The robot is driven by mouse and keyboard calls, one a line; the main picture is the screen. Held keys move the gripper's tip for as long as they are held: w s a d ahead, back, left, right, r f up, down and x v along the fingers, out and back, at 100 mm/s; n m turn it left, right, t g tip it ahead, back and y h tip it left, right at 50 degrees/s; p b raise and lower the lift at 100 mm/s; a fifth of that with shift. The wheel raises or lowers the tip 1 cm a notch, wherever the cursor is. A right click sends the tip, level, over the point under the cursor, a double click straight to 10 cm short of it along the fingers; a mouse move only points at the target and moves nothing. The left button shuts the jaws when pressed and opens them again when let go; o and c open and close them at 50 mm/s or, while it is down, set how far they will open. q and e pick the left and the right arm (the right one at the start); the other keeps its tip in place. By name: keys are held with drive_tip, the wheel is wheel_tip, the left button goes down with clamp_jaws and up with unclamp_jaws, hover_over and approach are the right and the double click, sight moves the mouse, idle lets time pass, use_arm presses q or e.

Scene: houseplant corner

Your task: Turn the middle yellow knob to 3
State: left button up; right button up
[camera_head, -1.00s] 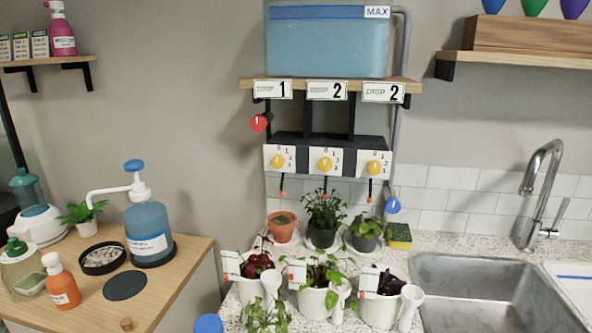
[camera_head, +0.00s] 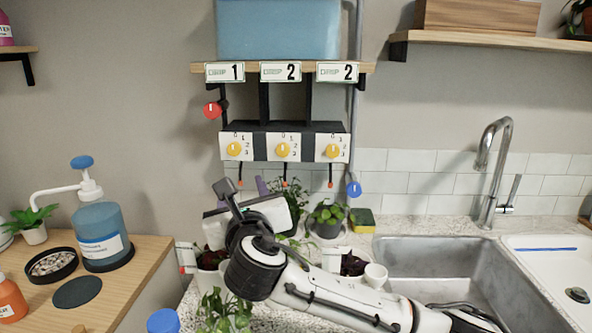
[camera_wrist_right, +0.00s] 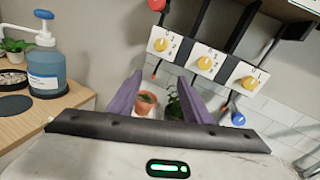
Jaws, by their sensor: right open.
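The middle yellow knob (camera_head: 282,149) is on a white dial plate marked with small numbers, under the shelf in the head view. It also shows in the right wrist view (camera_wrist_right: 204,62). Its pointer setting is too small to read. A left yellow knob (camera_head: 234,149) and a right yellow knob (camera_head: 332,151) sit either side. My right gripper (camera_head: 240,187) is open and empty, below and left of the middle knob in the head view, touching no knob. Its purple fingers (camera_wrist_right: 160,80) stand apart in the right wrist view. My left gripper is out of view.
Cards reading 1, 2 and 2 (camera_head: 280,72) hang on the shelf edge under a blue tank (camera_head: 278,30). A red knob (camera_head: 212,110) and a blue knob (camera_head: 353,189) flank the dials. Potted plants (camera_head: 328,222) stand below. A sink (camera_head: 440,260) lies right.

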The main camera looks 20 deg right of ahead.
sight(283, 152)
drive_tip(key=w+d+r+g+h, duration=0.1)
drive_tip(key=d+r+h, duration=0.2)
drive_tip(key=d+h, duration=0.35)
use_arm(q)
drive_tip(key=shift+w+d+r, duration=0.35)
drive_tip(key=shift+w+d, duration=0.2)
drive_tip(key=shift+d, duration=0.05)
use_arm(e)
drive_tip(key=shift+y, duration=0.95)
drive_tip(key=x, duration=0.7)
drive_tip(key=d+x, duration=0.1)
drive_tip(key=x, duration=0.2)
drive_tip(key=shift+d+f, duration=0.2)
drive_tip(key=shift+f, duration=0.05)
drive_tip(key=shift+c, duration=0.6)
drive_tip(key=shift+n, duration=0.3)
drive_tip(key=c, duration=0.9)
drive_tip(key=shift+c, duration=0.2)
